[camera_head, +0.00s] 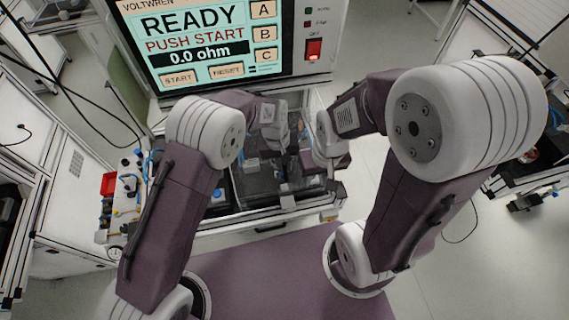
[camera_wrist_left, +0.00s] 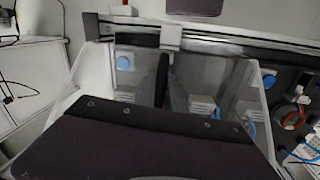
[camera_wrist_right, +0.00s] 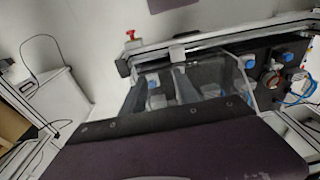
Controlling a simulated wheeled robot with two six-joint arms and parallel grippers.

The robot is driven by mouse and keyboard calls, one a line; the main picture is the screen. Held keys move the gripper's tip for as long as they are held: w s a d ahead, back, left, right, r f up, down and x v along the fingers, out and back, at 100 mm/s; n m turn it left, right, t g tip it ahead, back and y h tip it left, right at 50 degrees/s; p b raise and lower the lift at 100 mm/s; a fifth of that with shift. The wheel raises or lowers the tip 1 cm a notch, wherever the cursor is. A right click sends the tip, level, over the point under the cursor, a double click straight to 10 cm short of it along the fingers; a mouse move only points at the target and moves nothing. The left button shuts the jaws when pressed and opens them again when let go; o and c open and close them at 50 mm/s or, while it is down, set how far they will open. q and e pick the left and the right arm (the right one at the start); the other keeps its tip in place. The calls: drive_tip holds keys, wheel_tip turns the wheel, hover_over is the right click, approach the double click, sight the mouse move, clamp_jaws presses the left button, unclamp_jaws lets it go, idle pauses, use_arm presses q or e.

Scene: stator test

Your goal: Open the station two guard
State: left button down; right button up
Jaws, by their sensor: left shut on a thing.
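The clear station two guard (camera_head: 250,187) is a see-through box-like cover over the bench fixtures below the test screen. It also shows in the left wrist view (camera_wrist_left: 212,70) and the right wrist view (camera_wrist_right: 215,75). My left gripper (camera_wrist_left: 163,78) is shut on part of the guard, with its dark fingers pointing towards a pale block (camera_wrist_left: 171,37) at the rail. The exact contact is hard to see. My right gripper (camera_wrist_right: 183,82) is close by, over the same guard area. Its fingertips are dark and blurred, and their opening is unclear. In the head view my wrists hide much of the guard.
The tester screen (camera_head: 195,45) reads READY, PUSH START, 0.0 ohm. A red switch (camera_head: 314,48) sits to its right. Open floor (camera_head: 440,260) lies to the right.

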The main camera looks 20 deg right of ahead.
use_arm(q)
drive_tip(key=shift+d+r, duration=0.15)
drive_tip(key=c, duration=1.6)
unclamp_jaws()
drive_tip(key=shift+o, duration=0.8)
drive_tip(key=shift+s+d, duration=0.1)
drive_tip(key=shift+d, duration=0.1)
drive_tip(key=shift+a+r+b, duration=0.1)
drive_tip(key=shift+r+b, duration=0.2)
drive_tip(key=r, duration=0.2)
drive_tip(key=r+b, duration=0.1)
drive_tip(key=r, duration=0.2)
drive_tip(key=a+r+b, duration=0.1)
drive_tip(key=r, duration=0.2)
drive_tip(key=shift+r, duration=0.15)
